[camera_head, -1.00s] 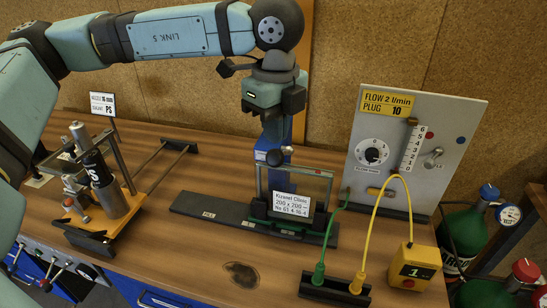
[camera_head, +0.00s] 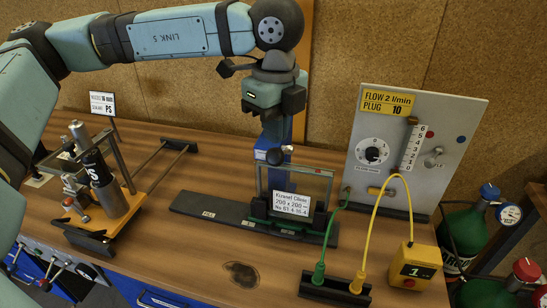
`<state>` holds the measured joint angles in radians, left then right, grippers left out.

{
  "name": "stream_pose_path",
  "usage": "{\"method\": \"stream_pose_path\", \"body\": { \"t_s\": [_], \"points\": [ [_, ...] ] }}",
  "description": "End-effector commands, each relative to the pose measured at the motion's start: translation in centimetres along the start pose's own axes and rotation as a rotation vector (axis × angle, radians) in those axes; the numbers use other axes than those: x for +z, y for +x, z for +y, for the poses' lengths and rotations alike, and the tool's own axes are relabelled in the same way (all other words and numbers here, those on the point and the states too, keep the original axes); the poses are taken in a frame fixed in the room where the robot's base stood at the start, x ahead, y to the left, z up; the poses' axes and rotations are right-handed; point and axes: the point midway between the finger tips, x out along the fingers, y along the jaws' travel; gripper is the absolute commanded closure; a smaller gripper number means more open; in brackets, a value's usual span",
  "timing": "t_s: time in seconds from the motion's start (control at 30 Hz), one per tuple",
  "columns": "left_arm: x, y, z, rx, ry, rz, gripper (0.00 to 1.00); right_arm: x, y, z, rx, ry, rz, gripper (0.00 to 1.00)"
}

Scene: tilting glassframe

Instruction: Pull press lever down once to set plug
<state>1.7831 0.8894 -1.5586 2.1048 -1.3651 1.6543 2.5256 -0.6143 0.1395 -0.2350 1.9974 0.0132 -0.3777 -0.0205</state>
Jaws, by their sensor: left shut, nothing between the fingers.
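A blue press column (camera_head: 267,142) stands behind the glass frame (camera_head: 300,183), near the back wall. My left gripper (camera_head: 274,118) points down right above the knob, in front of the column. It is shut and empty; its fingertips are hard to make out against the column, and I cannot tell whether they touch the lever. The frame stands upright in a dark holder with a white label (camera_head: 292,203). My right gripper is out of view.
A grey panel (camera_head: 455,145) with a dial and flow scale stands at the right. Green (camera_head: 326,240) and yellow (camera_head: 376,225) hoses run to a black block (camera_head: 334,288) beside a yellow counter box (camera_head: 415,265). An orange fixture (camera_head: 135,205) stands left. Front-middle bench (camera_head: 200,255) is mostly clear.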

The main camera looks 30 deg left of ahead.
Motion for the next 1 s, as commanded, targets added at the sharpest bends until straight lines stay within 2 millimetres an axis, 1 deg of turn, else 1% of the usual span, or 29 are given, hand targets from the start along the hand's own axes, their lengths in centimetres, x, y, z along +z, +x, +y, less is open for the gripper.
{"method": "stream_pose_path", "body": {
  "t_s": [0.03,0.4,1.0],
  "points": [
    [0.0,0.7,0.0,0.001,0.000,0.000,1.00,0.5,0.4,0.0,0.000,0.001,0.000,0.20],
    [0.0,2.9,0.0,0.000,0.000,0.000,1.00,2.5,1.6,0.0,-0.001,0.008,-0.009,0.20],
    [0.0,6.6,0.0,0.000,-0.001,0.000,1.00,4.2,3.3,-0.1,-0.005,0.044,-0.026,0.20]
  ]
}}
